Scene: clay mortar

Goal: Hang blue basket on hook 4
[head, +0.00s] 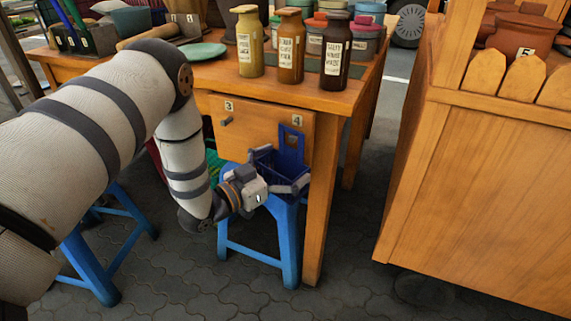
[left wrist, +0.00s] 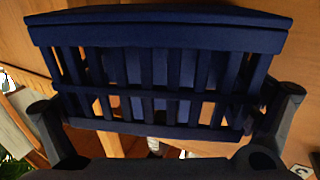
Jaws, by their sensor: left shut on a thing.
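The blue basket (head: 278,171) is in front of the wooden board (head: 258,133) under the table top, below the label 4 (head: 297,120). Its tall back plate with an opening (head: 291,137) rises upright close to the board. I cannot tell whether it touches the board. Hook 4 itself is not clearly visible; the plate covers that area. My left gripper (head: 279,176) is shut on the basket from the front. In the left wrist view the basket's slatted side (left wrist: 165,90) fills the space between the fingers. My right gripper is not in view.
A hook (head: 227,121) sticks out under label 3 to the left. A blue stool (head: 284,235) stands below the basket, and a table leg (head: 325,205) is just right of it. Bottles (head: 290,45) stand on the table top above. A wooden counter (head: 480,170) stands at the right.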

